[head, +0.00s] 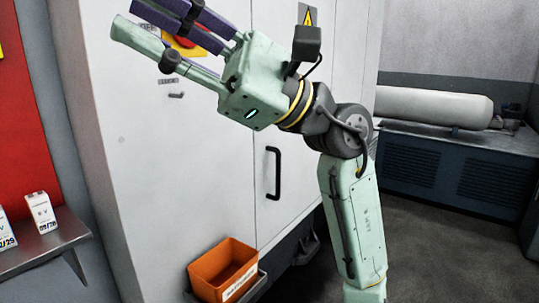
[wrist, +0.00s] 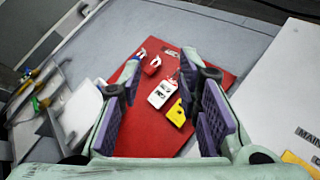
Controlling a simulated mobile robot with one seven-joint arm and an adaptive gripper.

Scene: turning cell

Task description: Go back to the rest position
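My gripper (head: 148,20) is raised at the upper left of the head view, in front of the white cabinet (head: 215,160). In the wrist view my gripper (wrist: 162,65) has its two purple-padded fingers spread apart, with nothing held between them. Beyond the fingers is a red board (wrist: 215,65) with a white tag or box (wrist: 162,94), a yellow piece (wrist: 177,113) and a small red piece (wrist: 152,66) on it. The fingers partly hide a red and yellow switch (head: 186,42) on the cabinet in the head view.
An orange bin (head: 207,283) is low at the cabinet's front. A black door handle (head: 273,173) sticks out. A metal shelf (head: 45,250) with white boxes (head: 40,210) is at the left. A pale cylinder (head: 435,105) lies on a dark bench at the right. Floor shows clear at lower right.

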